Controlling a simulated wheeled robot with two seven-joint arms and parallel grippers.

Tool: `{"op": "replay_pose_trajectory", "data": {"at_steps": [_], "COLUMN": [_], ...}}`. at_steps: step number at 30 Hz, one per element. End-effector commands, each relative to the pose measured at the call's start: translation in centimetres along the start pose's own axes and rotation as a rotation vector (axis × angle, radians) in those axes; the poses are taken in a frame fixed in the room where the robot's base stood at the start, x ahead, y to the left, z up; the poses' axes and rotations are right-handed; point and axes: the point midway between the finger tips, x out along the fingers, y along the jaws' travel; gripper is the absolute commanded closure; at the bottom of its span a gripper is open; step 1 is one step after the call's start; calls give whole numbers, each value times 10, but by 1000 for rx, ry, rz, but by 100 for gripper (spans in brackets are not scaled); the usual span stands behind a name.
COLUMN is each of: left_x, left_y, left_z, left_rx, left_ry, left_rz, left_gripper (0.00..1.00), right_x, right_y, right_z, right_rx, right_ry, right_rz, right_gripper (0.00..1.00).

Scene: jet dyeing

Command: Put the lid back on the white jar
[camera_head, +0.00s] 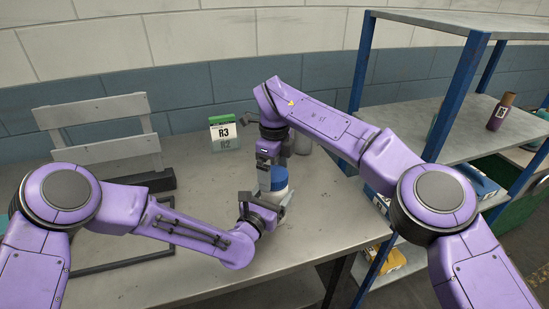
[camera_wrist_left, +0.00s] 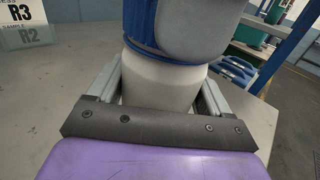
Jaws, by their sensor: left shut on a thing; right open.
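The white jar (camera_head: 282,194) stands on the table and also shows in the left wrist view (camera_wrist_left: 160,82). My left gripper (camera_head: 265,205) is shut on the jar's body, one finger on each side in the left wrist view (camera_wrist_left: 158,95). The blue lid (camera_head: 277,178) is at the jar's top, directly above the white body in the left wrist view (camera_wrist_left: 140,22). Whether it is fully seated cannot be told. My right gripper (camera_head: 268,160) is open, pointing down at the lid from above. Its grey finger (camera_wrist_left: 195,32) hides part of the lid.
A sample card marked R3 (camera_head: 223,131) stands at the table's back. A grey bottle (camera_head: 301,143) is behind my right gripper. A grey rack (camera_head: 105,130) and a dark frame (camera_head: 110,262) are at left. A blue-posted shelf (camera_head: 440,80) stands at right. The table's front is clear.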

Motion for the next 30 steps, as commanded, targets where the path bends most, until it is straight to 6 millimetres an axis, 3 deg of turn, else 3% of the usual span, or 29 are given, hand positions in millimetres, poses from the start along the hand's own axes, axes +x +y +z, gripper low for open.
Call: {"op": "replay_pose_trajectory", "data": {"at_steps": [10,15,23,26,30], "left_x": [0,0,0,0,0], "left_y": [0,0,0,0,0], "left_z": [-2,-2,-2,-2,-2], "left_rx": [1,0,0,0,1], "left_ry": [3,3,3,3,4], "left_rz": [0,0,0,0,0], "left_gripper": [100,100,100,100,100], "right_x": [5,4,4,5,5], "right_y": [0,0,0,1,1], "right_z": [0,0,0,0,1], "right_rx": [0,0,78,293,734], "right_ry": [-1,-1,-1,0,0], "right_rz": [0,0,1,1,2], "right_gripper": [7,62,62,62,62]}}
